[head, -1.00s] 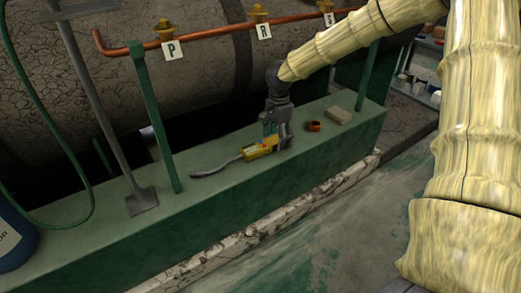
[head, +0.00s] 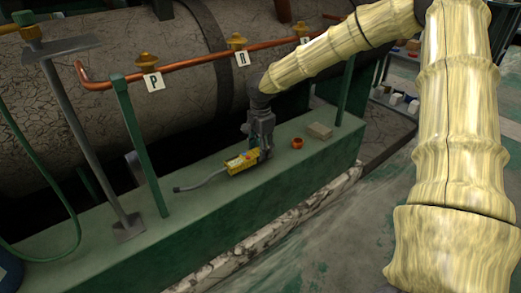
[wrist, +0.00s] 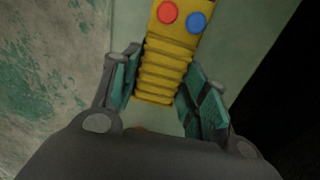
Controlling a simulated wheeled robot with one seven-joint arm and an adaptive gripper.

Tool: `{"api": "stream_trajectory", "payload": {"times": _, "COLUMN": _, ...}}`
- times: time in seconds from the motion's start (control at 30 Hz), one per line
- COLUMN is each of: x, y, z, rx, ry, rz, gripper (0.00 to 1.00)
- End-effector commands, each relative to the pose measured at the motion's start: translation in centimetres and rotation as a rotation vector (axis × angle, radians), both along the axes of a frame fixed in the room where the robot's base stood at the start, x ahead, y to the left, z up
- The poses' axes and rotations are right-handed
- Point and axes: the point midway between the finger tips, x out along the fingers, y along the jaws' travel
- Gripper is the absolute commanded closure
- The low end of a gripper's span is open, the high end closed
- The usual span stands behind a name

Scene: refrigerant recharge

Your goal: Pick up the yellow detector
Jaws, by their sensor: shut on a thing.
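The yellow detector (head: 241,162) is a small yellow body with a grey bendy probe trailing left, at the green ledge. My gripper (head: 262,154) points down at the detector's right end. In the wrist view the detector (wrist: 164,68) shows a ribbed grip with a red and a blue button above it. My gripper (wrist: 156,96) has its teal finger pads on both sides of the ribbed grip and is shut on it. I cannot tell whether the detector rests on the ledge or is slightly above it.
The green ledge (head: 255,205) also bears a copper-coloured ring (head: 297,143) and a beige block (head: 319,131) right of my gripper. A copper pipe (head: 195,66) with tags runs behind on green posts (head: 140,145). A grey metal bar (head: 85,140) stands at left.

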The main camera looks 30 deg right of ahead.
Motion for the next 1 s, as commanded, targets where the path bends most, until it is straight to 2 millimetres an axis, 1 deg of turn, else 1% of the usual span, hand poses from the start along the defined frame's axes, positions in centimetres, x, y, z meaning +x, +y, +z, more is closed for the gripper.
{"api": "stream_trajectory", "payload": {"times": 0.03, "x": -0.8, "y": -0.3, "z": 0.8, "rx": 0.002, "ry": 0.001, "rz": 0.0, "gripper": 0.77}}
{"api": "stream_trajectory", "payload": {"times": 0.27, "x": -5.3, "y": -1.7, "z": 1.3, "rx": 0.004, "ry": -0.001, "rz": 0.0, "gripper": 0.77}}
{"api": "stream_trajectory", "payload": {"times": 0.5, "x": -10.6, "y": -3.4, "z": 1.8, "rx": 0.004, "ry": -0.001, "rz": -0.001, "gripper": 0.77}}
{"api": "stream_trajectory", "payload": {"times": 0.6, "x": -12.2, "y": -4.0, "z": 1.8, "rx": 0.001, "ry": -0.002, "rz": 0.0, "gripper": 0.77}}
{"api": "stream_trajectory", "payload": {"times": 0.7, "x": -13.4, "y": -4.4, "z": 1.8, "rx": 0.001, "ry": -0.001, "rz": 0.0, "gripper": 0.77}}
{"api": "stream_trajectory", "payload": {"times": 0.8, "x": -14.3, "y": -4.8, "z": 1.8, "rx": 0.001, "ry": -0.002, "rz": -0.001, "gripper": 0.77}}
{"api": "stream_trajectory", "payload": {"times": 1.0, "x": -15.1, "y": -5.0, "z": 1.9, "rx": 0.0, "ry": -0.001, "rz": 0.0, "gripper": 0.77}}
